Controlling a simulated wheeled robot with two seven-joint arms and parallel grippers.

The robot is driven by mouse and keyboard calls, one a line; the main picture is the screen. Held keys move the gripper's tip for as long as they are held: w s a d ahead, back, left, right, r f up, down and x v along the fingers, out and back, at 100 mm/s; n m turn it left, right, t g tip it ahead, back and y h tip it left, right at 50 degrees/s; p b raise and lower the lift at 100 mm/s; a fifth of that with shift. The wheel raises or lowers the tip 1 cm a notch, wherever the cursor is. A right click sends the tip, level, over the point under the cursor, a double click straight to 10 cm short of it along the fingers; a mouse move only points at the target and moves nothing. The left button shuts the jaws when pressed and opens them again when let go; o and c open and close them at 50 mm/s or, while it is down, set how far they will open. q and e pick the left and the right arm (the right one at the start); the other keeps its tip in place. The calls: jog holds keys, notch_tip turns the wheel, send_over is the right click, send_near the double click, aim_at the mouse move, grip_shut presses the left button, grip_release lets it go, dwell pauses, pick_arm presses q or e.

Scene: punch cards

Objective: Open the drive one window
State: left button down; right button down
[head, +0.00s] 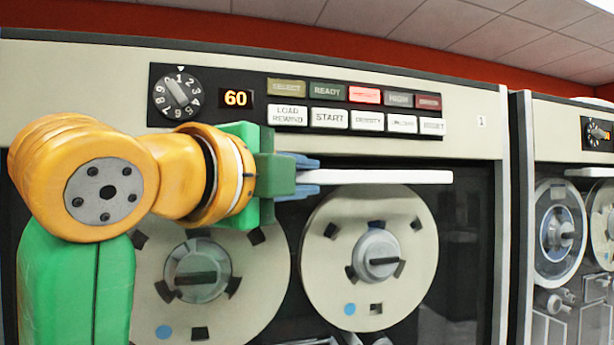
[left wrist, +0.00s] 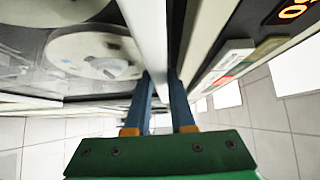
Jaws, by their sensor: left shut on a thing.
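The first tape drive's window handle is a white horizontal bar (head: 390,176) just under the control panel, in front of the two reels. My left gripper (head: 305,176) is at the bar's left end, with its blue fingers shut on it. In the left wrist view the bar (left wrist: 147,35) runs between the two fingers of the gripper (left wrist: 161,95). The window's glass is hard to make out, and my arm hides the left part of the drive front. My right gripper is not in view.
Above the bar is a control panel (head: 345,102) with a dial (head: 178,92), a lit "60" display and rows of buttons. Two tape reels (head: 369,257) sit behind and below the bar. A second drive (head: 567,130) stands at the right.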

pick_arm(q)
notch_tip(320, 180, down, 43)
jog(key=b, duration=3.5)
jog(key=c, duration=0.8)
grip_release()
jog(key=shift+s+r, duration=0.15)
jog(key=shift+s, duration=0.05)
jog(key=shift+o, duration=0.2)
jog(key=b+v, duration=0.2)
jog(key=v, duration=0.5)
